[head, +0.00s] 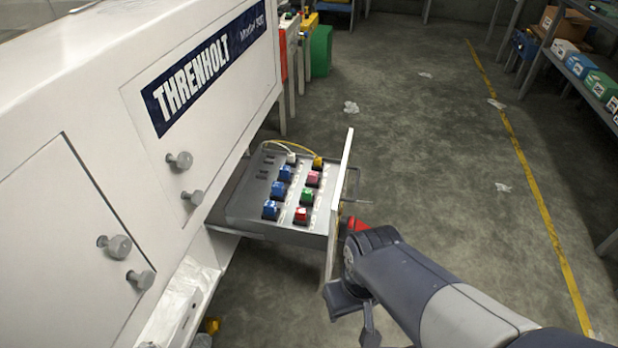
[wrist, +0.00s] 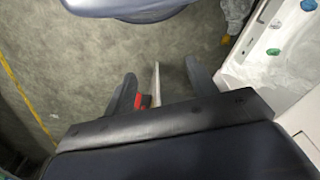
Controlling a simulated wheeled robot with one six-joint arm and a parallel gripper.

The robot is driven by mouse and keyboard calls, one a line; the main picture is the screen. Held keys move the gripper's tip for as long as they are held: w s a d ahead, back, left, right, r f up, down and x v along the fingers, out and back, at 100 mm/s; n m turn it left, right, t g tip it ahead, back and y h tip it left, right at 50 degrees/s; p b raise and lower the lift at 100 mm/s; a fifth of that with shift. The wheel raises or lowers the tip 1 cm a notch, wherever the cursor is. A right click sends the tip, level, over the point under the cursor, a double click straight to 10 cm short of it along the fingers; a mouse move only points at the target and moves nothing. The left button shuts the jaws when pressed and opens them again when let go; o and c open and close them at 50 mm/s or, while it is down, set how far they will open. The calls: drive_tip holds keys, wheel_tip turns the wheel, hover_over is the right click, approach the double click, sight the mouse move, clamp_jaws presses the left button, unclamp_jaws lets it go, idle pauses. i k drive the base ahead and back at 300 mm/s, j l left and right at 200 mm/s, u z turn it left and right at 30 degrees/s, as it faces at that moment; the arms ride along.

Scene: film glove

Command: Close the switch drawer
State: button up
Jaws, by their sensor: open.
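The switch drawer (head: 325,238) sticks out of the white THRENHOLT machine (head: 85,85), pulled well open. It carries rows of blue, red, green, pink, yellow and white switches on a grey panel. Its white front plate (head: 341,190) stands upright, with a thin metal handle (head: 354,186) on the outer face. My gripper (head: 350,312) is by the near end of the front plate, partly hidden by my arm. In the wrist view my gripper (wrist: 160,72) is open, and a thin pale edge, apparently the front plate (wrist: 155,82), shows between its fingers. I cannot tell whether they touch.
A red part (head: 356,224) shows beside my wrist; red also shows by the left finger. Round knobs (head: 180,162) stick out of the machine's face. Below the drawer is a pale ledge with plastic wrap (head: 188,290). Concrete floor (head: 430,130) is mostly clear rightward; shelves (head: 585,70) stand far right.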

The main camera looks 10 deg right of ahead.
sight(322, 230)
drive_tip(key=i+l+z, duration=0.1)
drive_tip(key=i+l, duration=0.85)
